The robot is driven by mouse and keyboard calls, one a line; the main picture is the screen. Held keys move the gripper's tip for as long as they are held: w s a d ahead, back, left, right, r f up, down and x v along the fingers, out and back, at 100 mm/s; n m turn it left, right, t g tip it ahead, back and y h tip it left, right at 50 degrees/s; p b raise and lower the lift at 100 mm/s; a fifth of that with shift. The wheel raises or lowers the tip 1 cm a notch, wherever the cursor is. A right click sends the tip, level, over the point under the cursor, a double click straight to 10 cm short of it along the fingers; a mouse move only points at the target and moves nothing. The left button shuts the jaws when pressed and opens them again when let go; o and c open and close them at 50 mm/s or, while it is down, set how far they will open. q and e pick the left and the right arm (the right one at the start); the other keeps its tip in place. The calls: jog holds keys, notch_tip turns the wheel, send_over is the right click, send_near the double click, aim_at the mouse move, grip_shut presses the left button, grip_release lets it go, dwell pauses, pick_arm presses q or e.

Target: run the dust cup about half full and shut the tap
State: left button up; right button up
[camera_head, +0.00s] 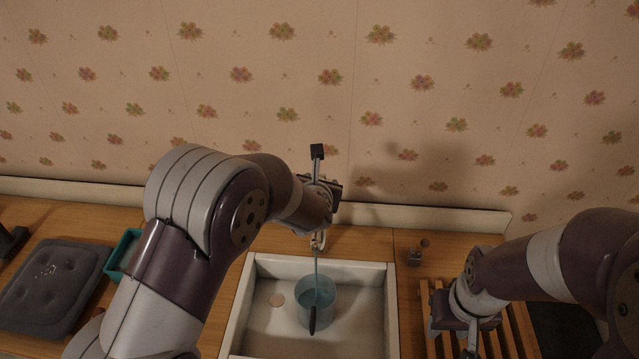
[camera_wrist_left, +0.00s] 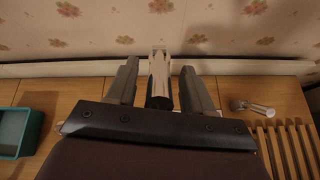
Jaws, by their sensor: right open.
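The dust cup (camera_head: 326,309), clear and bluish with a dark handle, stands in the white sink (camera_head: 391,325) under the tap. A thin line that looks like running water drops from the tap (camera_head: 317,240) into it; I cannot read the level. My left gripper (camera_head: 320,205) is at the tap, which it partly hides in the head view. In the left wrist view, its fingers (camera_wrist_left: 160,88) stand apart on either side of the metal tap (camera_wrist_left: 159,72), with narrow gaps showing. My right gripper (camera_head: 470,348) is open and empty over the slatted rack, right of the sink.
A wooden slatted rack (camera_head: 492,343) lies right of the sink. A small metal fitting (camera_head: 419,252) stands on the wooden counter behind it. A teal container (camera_head: 121,252) and a dark grey cushion (camera_head: 55,285) are at the left. The papered wall rises close behind the tap.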

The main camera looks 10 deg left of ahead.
pick_arm(q)
jog(key=shift+s+r, duration=0.1)
jog(key=shift+s, duration=0.1)
jog(key=b+v, duration=0.1)
jog(key=v, duration=1.1)
jog(key=shift+b, duration=0.3)
jog(key=shift+s, duration=0.1)
